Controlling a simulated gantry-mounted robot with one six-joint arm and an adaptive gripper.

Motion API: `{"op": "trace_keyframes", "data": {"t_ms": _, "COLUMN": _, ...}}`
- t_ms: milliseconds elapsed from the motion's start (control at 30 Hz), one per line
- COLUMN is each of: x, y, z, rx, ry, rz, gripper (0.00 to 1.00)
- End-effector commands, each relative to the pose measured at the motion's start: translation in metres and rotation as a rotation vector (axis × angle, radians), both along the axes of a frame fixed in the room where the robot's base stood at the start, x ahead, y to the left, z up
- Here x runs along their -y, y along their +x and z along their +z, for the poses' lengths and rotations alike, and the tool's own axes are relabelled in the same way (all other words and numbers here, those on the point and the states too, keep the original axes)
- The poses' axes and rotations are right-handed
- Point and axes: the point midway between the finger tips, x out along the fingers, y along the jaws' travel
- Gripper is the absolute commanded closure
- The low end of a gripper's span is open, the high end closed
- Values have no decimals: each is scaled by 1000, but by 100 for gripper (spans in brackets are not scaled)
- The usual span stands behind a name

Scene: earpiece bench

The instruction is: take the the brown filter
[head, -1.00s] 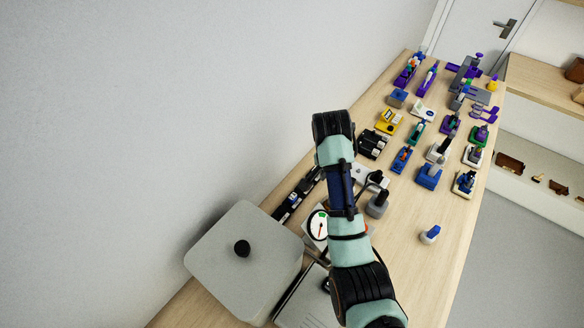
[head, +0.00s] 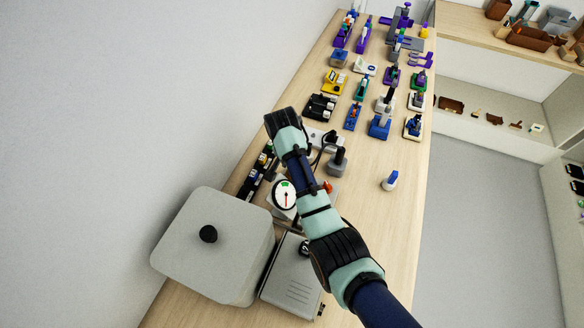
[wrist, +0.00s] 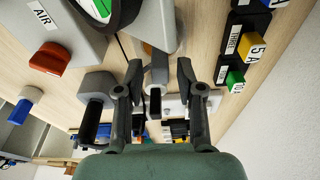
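I cannot make out a brown filter for certain. Small brown items, one of them (head: 494,119), lie on the white lower shelf at the right in the head view, too small to identify. A brown open bin (head: 528,36) stands on the wooden upper shelf. My gripper (wrist: 158,72) is open in the wrist view, its two dark fingers apart with nothing held between them.
The wooden bench (head: 385,240) is clear at its front right, apart from a blue-and-white piece (head: 389,181). A round gauge (head: 285,195) and large grey box (head: 215,250) stand near my arm. Several coloured fixtures fill the far end. An orange-red knob (wrist: 52,58) is beside my gripper.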

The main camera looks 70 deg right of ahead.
Motion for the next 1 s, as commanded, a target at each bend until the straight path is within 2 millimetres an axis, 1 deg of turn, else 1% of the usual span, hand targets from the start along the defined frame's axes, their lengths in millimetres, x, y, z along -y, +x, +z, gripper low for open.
{"op": "trace_keyframes", "data": {"t_ms": 167, "x": 0, "y": 0, "z": 1, "rx": 0, "ry": 0, "rz": 0, "gripper": 62}}
{"op": "trace_keyframes", "data": {"t_ms": 200, "x": 0, "y": 0, "z": 1, "rx": 0, "ry": 0, "rz": 0, "gripper": 64}}
{"op": "trace_keyframes", "data": {"t_ms": 633, "x": 0, "y": 0, "z": 1, "rx": 0, "ry": 0, "rz": 0, "gripper": 100}}
{"op": "trace_keyframes", "data": {"t_ms": 867, "x": 0, "y": 0, "z": 1, "rx": 0, "ry": -1, "rz": 0, "gripper": 100}}
{"op": "trace_keyframes", "data": {"t_ms": 933, "x": 0, "y": 0, "z": 7, "rx": 1, "ry": -1, "rz": 0, "gripper": 100}}
{"op": "trace_keyframes", "data": {"t_ms": 967, "x": 0, "y": 0, "z": 13, "rx": 1, "ry": -1, "rz": 0, "gripper": 100}}
{"op": "trace_keyframes", "data": {"t_ms": 1000, "x": 1, "y": 0, "z": 24, "rx": 2, "ry": -2, "rz": 0, "gripper": 100}}
